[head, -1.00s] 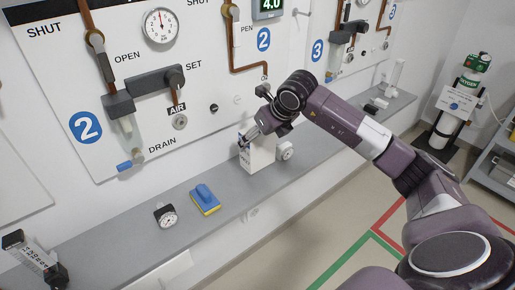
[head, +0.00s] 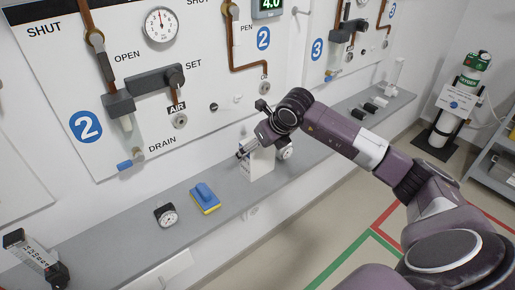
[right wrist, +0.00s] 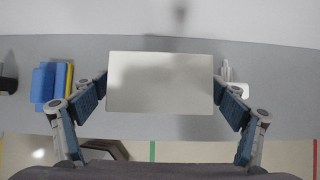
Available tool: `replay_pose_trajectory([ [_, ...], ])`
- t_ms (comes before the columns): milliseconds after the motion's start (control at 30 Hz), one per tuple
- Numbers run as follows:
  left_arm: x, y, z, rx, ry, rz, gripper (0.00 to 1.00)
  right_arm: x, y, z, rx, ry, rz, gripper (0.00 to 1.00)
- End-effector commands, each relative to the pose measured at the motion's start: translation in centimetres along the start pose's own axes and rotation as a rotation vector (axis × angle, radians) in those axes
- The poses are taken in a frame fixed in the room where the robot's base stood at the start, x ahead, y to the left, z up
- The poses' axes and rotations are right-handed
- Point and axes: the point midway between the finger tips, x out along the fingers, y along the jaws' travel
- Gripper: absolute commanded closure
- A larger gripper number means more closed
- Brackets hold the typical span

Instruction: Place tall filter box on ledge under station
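A tall white filter box (head: 262,163) stands upright on the grey wall ledge (head: 130,215), below the panel area marked 2. In the right wrist view I look down on its pale, blank top (right wrist: 160,85). My right gripper (head: 254,148) is at the top of the box, pointing down. Its blue-padded fingers (right wrist: 160,98) are spread wide, one on each side of the box, close to its edges. I cannot tell whether the pads touch the box. Part of the box is hidden behind the gripper in the head view. My left gripper is not in view.
The wall panel (head: 190,60) with valves rises behind.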

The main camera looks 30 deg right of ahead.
Motion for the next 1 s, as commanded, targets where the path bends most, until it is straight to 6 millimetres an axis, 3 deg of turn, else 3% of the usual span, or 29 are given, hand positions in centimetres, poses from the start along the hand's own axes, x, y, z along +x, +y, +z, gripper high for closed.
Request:
replay_pose_trajectory([
  [300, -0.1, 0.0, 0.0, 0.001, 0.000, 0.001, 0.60, -0.8, -0.1, 0.1, -0.001, -0.002, -0.001, 0.11],
  [700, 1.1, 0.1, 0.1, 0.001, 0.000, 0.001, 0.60, -8.9, -0.1, 0.1, -0.002, -0.003, -0.003, 0.11],
  [1000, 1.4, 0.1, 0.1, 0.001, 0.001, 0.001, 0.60, -12.1, 0.0, 0.1, -0.001, 0.000, 0.000, 0.11],
])
